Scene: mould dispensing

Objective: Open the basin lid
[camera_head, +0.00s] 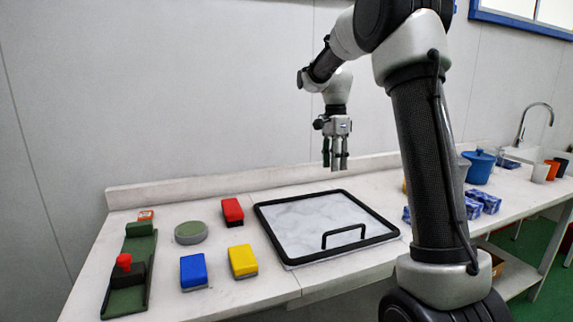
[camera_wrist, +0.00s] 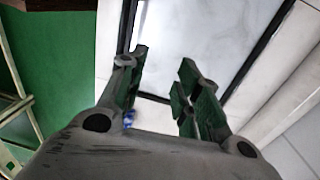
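The basin lid (camera_head: 308,222) is a square, light marbled panel with a black frame, lying flat and closed on the white counter. A black bar handle (camera_head: 344,235) stands up near its front right edge. Part of the lid also shows at the top of the wrist view (camera_wrist: 195,40); the handle is not visible there. My gripper (camera_head: 336,166) hangs pointing down above the back of the lid, clear of the handle. In the wrist view its green-padded fingers (camera_wrist: 160,90) are apart with nothing between them.
Left of the lid are red (camera_head: 232,212), yellow (camera_head: 243,261) and blue (camera_head: 194,271) blocks, a round green-topped disc (camera_head: 191,232) and a dark green device with a red knob (camera_head: 124,262). Right are a blue pot (camera_head: 479,167), blue boxes (camera_head: 484,202) and a faucet (camera_head: 535,118). A wall stands behind.

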